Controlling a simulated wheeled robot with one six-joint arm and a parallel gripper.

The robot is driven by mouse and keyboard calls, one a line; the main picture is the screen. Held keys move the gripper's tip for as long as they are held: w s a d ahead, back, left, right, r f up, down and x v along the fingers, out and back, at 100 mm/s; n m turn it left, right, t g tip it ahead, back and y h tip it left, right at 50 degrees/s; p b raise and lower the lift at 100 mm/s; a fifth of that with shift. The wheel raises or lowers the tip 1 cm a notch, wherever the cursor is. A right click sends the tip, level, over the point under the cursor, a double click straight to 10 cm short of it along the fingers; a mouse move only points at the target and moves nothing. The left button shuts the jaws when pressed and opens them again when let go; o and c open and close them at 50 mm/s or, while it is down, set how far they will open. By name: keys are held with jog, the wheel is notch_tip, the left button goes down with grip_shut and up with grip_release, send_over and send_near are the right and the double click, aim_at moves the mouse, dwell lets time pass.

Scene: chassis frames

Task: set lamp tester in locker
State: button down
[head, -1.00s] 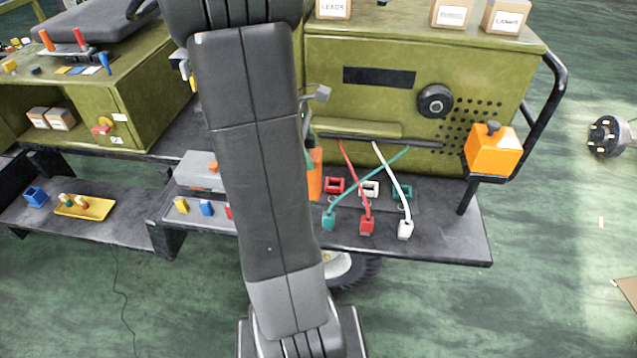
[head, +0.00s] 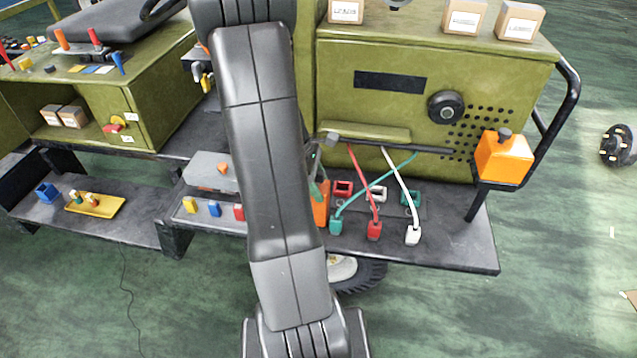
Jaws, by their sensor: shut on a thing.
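A narrow orange piece (head: 320,205), which appears to be the lamp tester, shows beside the right edge of my arm, just left of the teal plug. My arm hides most of it. A small grey part of my gripper (head: 315,160) shows above it; the fingers are hidden behind my arm. The gripper appears shut on the orange piece, low over the black shelf. At the left, a green cabinet (head: 155,110) has an open bay and a front panel with a red and yellow latch. I cannot tell for certain which part is the locker.
A large green case (head: 350,115) stands behind the shelf (head: 455,240). Teal, red and white leads (head: 398,185) cross near my gripper. An orange box (head: 502,160) with a black knob sits at right. Left are a grey box (head: 205,172), coloured blocks and a yellow tray (head: 95,205).

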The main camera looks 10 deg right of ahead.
jog(key=shift+f, duration=0.2)
jog(key=c, duration=0.6)
grip_release()
jog(key=shift+r, duration=0.1)
